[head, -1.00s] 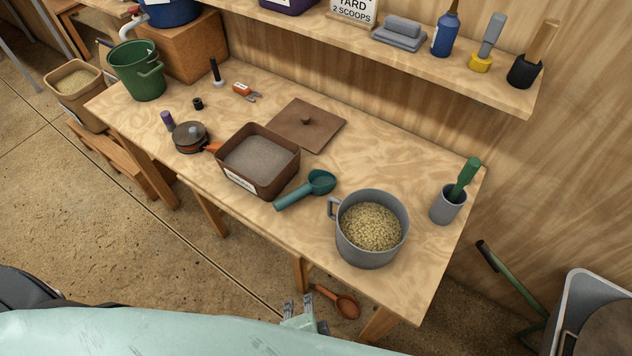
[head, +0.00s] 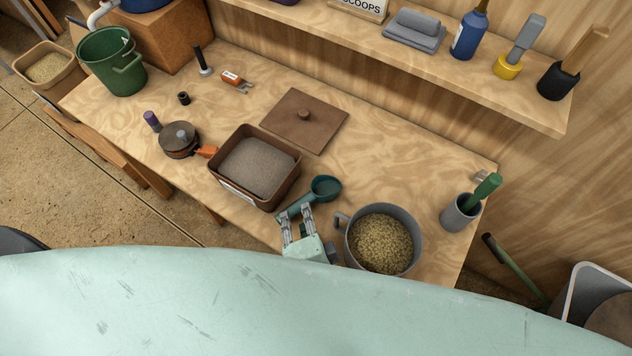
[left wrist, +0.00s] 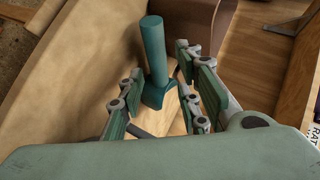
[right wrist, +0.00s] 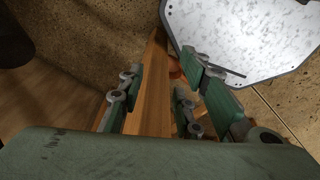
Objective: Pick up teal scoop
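The teal scoop (head: 326,187) lies on the wooden table between the brown bin and the grey pot, its handle angled toward the front edge. My left gripper (head: 296,211) is open at the handle end of the scoop, and its fingers cover part of the handle. In the left wrist view the scoop (left wrist: 154,50) shows ahead between the spread fingers, with no clear contact. My right gripper (right wrist: 162,82) is open and empty in the right wrist view, low by a wooden post and the floor. It is not in the head view.
The brown bin (head: 215,184) of grey material is left of the scoop. The grey pot (head: 414,225) of grain stands close on the right. A brown lid (head: 322,112) lies behind. A grey cup (head: 455,215) with a green handle stands at the right end.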

